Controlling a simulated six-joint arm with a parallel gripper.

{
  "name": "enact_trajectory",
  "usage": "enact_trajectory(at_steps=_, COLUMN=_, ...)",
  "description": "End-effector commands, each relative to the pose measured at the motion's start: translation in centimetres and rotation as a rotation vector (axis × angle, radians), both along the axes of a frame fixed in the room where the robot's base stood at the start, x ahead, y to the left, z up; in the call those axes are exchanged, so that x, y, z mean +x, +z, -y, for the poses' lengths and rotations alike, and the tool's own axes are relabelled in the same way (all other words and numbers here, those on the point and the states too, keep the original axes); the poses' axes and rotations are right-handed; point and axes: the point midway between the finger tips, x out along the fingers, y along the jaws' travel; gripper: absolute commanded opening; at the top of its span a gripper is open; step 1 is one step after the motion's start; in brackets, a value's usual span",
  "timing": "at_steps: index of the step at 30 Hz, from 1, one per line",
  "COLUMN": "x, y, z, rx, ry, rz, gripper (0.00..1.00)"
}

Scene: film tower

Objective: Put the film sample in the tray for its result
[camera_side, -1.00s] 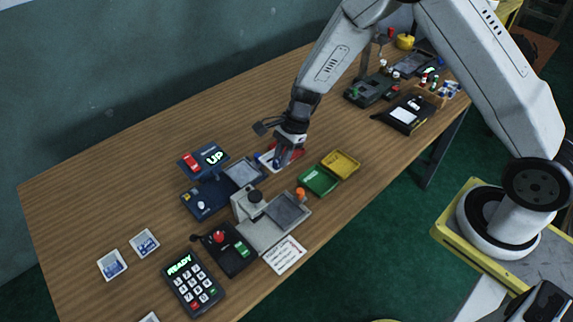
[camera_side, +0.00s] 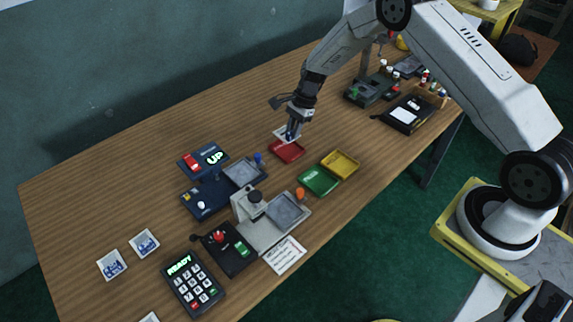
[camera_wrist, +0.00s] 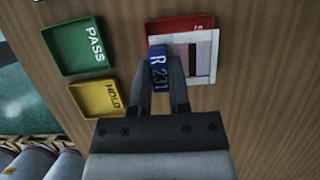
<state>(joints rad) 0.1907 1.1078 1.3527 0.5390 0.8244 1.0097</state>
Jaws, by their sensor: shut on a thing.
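My gripper (camera_side: 291,133) is shut on the film sample (camera_side: 284,131), a white-framed square with a blue tab marked "R 231" (camera_wrist: 158,66). In the wrist view the white sample (camera_wrist: 203,57) sticks out to the right of the fingers and covers part of the red tray (camera_wrist: 176,24). In the side view the sample is just behind the red tray (camera_side: 287,152), seemingly above the table; its exact height is hard to tell. The green PASS tray (camera_side: 319,181) and the yellow HOLD tray (camera_side: 341,164) lie nearer the front edge. The red tray's lettering is mostly hidden.
A dark blue device showing "UP" (camera_side: 214,156) has a grey plate (camera_side: 243,172). A grey press-like device (camera_side: 256,204) and a keypad reading "READY" (camera_side: 192,284) stand further front-left. The table behind the red tray is clear.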

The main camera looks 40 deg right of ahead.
Motion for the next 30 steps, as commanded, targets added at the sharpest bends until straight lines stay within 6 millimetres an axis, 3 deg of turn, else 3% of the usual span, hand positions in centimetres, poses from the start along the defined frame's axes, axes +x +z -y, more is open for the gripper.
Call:
enact_trajectory(at_steps=8, x=0.0, y=-0.6, z=-0.1, rx=0.001, ry=0.0, rz=0.0, gripper=0.0)
enact_trajectory(at_steps=30, x=0.0, y=-5.0, z=-0.1, rx=0.0, ry=0.001, rz=0.0, gripper=0.0)
